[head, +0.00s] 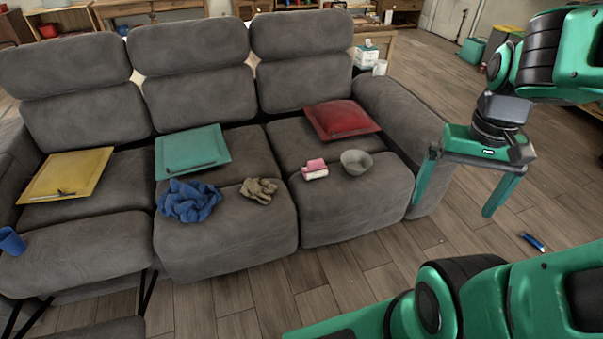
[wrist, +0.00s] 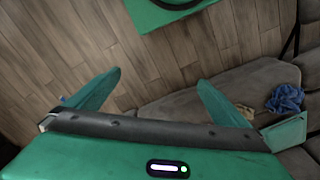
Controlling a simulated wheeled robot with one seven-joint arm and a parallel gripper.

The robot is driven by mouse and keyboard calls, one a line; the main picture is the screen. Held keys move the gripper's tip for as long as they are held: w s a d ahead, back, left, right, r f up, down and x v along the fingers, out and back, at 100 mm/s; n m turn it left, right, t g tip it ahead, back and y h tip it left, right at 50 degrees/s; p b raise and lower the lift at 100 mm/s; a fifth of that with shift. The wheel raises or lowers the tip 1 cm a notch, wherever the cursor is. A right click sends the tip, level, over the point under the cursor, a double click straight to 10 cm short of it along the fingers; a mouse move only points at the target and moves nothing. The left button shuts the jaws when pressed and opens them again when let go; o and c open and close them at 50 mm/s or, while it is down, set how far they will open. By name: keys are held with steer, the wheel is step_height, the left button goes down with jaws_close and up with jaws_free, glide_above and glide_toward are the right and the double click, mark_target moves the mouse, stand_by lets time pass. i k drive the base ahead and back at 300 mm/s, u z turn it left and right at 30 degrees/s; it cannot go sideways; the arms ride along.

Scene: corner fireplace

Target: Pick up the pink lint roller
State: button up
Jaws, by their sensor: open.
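The pink lint roller (head: 314,169) appears as a small pink and white object on the right seat of the grey sofa (head: 330,215). It lies just left of a grey bowl (head: 356,162) and in front of a red cushion (head: 341,119). I cannot make it out in the wrist view. My gripper (head: 454,207) is open and empty, pointing down to the right of the sofa's right arm, well apart from the roller. Both fingers also show in the wrist view (wrist: 160,80), with floor and sofa beyond them.
A blue cloth (head: 189,201) and a tan crumpled cloth (head: 259,190) lie on the middle seat, with a teal cushion (head: 192,151) behind. A yellow cushion (head: 66,176) and blue cup (head: 11,241) are at left. A blue-handled item (head: 533,242) lies on open wood floor.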

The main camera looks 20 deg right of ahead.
mark_target(318, 168)
steer(key=k, duration=0.65)
steer(key=u, duration=0.3)
steer(key=i, duration=1.85)
steer(key=z, duration=0.3)
